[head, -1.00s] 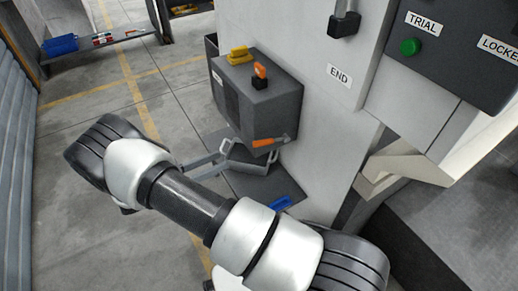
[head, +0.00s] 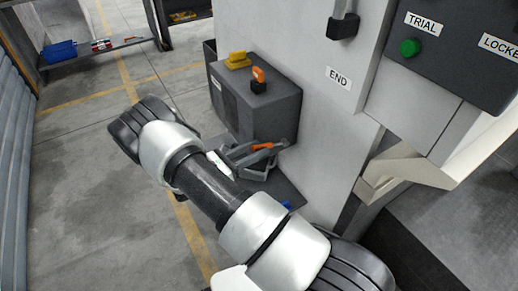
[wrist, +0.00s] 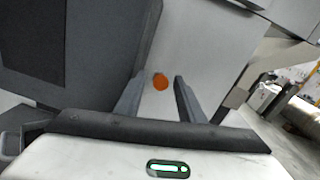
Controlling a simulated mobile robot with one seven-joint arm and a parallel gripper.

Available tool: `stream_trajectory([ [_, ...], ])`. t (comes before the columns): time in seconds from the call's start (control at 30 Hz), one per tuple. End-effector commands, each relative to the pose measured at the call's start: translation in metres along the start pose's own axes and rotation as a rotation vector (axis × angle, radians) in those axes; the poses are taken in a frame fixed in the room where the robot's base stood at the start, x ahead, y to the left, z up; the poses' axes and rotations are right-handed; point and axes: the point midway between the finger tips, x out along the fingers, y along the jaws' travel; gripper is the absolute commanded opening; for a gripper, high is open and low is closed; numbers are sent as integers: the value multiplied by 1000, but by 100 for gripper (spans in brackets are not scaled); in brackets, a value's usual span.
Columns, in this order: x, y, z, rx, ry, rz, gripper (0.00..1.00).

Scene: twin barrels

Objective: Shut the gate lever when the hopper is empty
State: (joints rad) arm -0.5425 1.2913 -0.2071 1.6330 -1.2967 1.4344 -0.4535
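The gate lever, with an orange grip (head: 262,147), lies low on the front of a dark grey box (head: 268,110), which seems to be the hopper, fixed to a pale wall. The hopper's inside is hidden. My gripper (head: 250,153) is beside the lever grip, partly hidden behind my arm. In the wrist view my gripper (wrist: 157,84) has its two fingers apart, with an orange round end (wrist: 160,82), probably the lever's, showing between them. I see no clear contact.
An orange knob (head: 258,76) and a yellow piece (head: 238,60) are on top of the box. A grey bin under it is mostly hidden.

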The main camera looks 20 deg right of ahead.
Motion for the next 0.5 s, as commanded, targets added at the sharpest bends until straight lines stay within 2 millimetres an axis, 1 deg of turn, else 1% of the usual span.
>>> stream_trajectory([
  [0.03, 6, 0, 0, 0, 0, -3, 36],
  [0.1, 12, 0, 0, 0, 0, -2, 36],
  [0.2, 16, 0, 0, 0, 0, 0, 36],
  [0.47, 17, 0, 0, 0, 0, 0, 36],
  [0.5, 16, 0, 0, 0, 0, 0, 31],
])
